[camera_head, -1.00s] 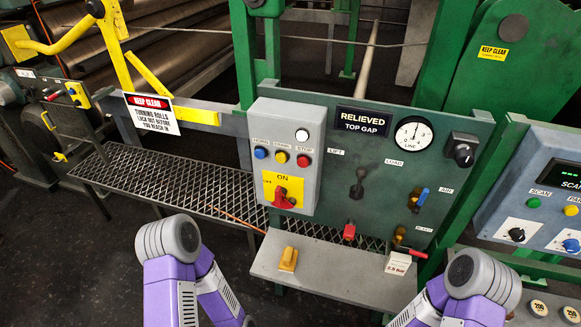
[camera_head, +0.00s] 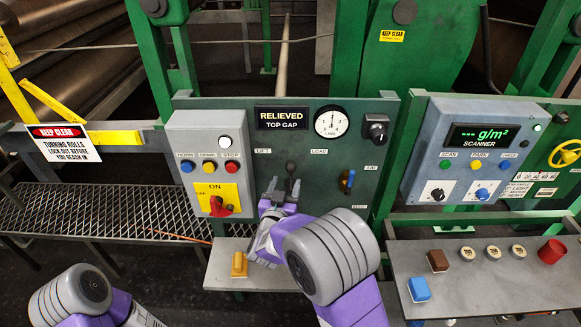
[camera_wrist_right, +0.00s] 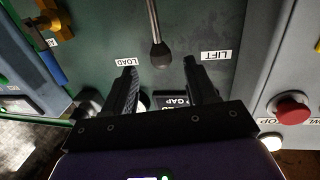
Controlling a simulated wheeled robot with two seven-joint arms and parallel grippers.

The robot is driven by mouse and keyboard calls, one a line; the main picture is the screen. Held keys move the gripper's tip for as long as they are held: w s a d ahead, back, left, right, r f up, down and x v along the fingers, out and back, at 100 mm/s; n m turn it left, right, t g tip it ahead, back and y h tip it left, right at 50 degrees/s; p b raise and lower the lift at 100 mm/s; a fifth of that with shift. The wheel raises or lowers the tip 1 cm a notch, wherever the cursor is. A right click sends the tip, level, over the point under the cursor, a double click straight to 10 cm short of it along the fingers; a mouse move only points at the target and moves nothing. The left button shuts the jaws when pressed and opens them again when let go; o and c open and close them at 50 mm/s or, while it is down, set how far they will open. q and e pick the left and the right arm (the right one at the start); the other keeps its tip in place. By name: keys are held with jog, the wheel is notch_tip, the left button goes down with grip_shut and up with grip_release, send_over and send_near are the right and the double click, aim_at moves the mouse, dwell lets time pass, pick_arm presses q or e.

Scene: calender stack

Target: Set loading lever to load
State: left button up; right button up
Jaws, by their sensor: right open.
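The loading lever (camera_head: 291,169) is a dark stick with a black knob on the green panel, between the LIFT label (camera_head: 263,151) on the left and the LOAD label (camera_head: 319,151) on the right. My right gripper (camera_head: 283,187) is open in front of the panel at the lever and partly hides it. In the right wrist view, which is turned upside down, the lever's knob (camera_wrist_right: 161,55) lies between the lines of the two open fingers (camera_wrist_right: 161,70), near their tips. No grip on it shows. My left forearm shows at the lower left, but its gripper is out of view.
A grey box (camera_head: 205,140) with buttons and a red switch (camera_head: 218,206) is left of the lever. A blue-handled AIR valve (camera_head: 348,181) is close on the right. A shelf with a yellow block (camera_head: 239,264) lies below. A scanner console (camera_head: 478,150) stands further right.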

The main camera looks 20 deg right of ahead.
aim_at(290, 171)
jog(key=shift+w+d+r, duration=0.2)
jog(key=shift+w+r, duration=0.1)
jog(key=shift+r, duration=0.05)
jog(key=x, duration=0.6)
jog(key=shift+w+d, duration=0.15)
jog(key=shift+w, duration=0.2)
jog(key=shift+c, duration=0.3)
grip_shut()
